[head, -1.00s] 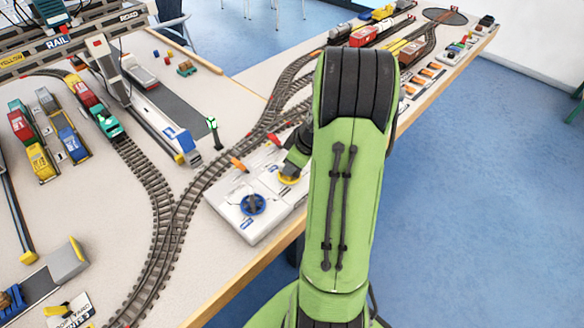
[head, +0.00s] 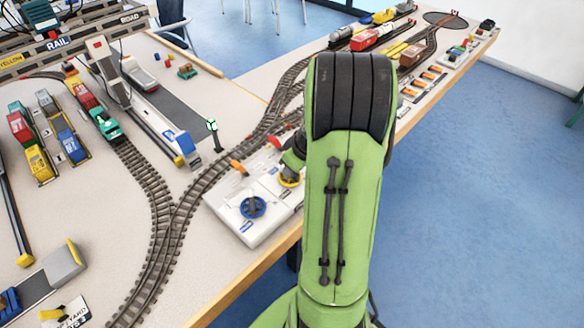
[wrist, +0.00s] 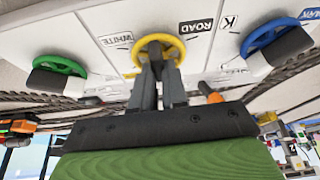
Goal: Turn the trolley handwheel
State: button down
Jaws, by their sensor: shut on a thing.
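A yellow handwheel (wrist: 180,46) stands on the white control panel (wrist: 118,22) in the wrist view. My gripper (wrist: 156,66) is shut on its middle, with both dark fingers close together. In the head view the yellow handwheel (head: 287,184) shows only in part below my wrist, and the fingers are hidden. A blue handwheel (head: 253,206) sits on the panel's near-left part; it also shows in the wrist view (wrist: 268,36). A green handwheel (wrist: 58,65) is at the wrist view's left. Labels near the yellow wheel read WHITE and ROAD. No label reads trolley.
The gantry crane (head: 85,42) spans the tracks at the upper left. Train tracks (head: 160,230) curve behind the panel. A green signal post (head: 214,132) and an orange lever (head: 238,167) stand close to it. Open blue floor lies right of the table edge.

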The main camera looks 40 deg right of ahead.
jog(key=c, duration=1.2)
grip_release()
jog(key=shift+o, duration=0.2)
jog(key=p+v, duration=0.5)
jog(key=v, duration=1)
jog(key=shift+r, duration=0.4)
